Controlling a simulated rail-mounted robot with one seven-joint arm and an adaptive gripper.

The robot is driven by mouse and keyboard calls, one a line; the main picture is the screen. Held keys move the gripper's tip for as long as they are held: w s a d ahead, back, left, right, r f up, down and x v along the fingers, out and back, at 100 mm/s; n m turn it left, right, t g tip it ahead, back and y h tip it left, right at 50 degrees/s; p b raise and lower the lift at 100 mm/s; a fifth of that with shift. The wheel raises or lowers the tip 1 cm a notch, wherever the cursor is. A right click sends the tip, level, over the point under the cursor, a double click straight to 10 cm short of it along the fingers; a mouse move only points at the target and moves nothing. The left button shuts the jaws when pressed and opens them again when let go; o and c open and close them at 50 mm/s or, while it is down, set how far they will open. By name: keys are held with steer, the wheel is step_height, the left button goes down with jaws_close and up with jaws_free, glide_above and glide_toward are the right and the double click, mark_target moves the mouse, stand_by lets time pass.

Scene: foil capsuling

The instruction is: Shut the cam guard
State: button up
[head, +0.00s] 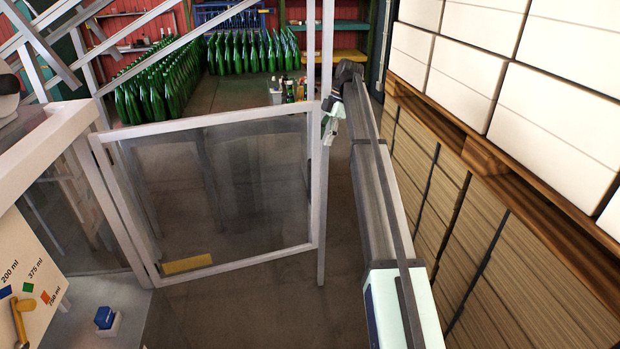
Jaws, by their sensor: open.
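A clear panel in a pale metal frame, which looks like the cam guard (214,132), stands in the middle of the head view. A yellow plate (187,264) sits at its lower left corner. Its left edge is beside the white machine body, and its right edge is beside a thin upright post (325,60). I cannot tell which edge is hinged or how far open it stands. My gripper (328,130) is small and far off, at the panel's upper right corner. It is open and empty; whether it touches the frame is unclear.
At lower left are a volume-marked plate (32,290) with a yellow lever and a blue button (104,317). Green bottles (160,85) stand behind. Boxes on a pallet (480,150) and stacked cardboard (500,260) wall off the right, close to my arm.

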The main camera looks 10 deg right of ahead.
mark_target(310, 175)
steer(key=b+x, duration=0.2)
steer(key=x, duration=1.2)
steer(key=shift+a+f, duration=0.15)
steer(key=shift+f, duration=0.25)
jaws_close()
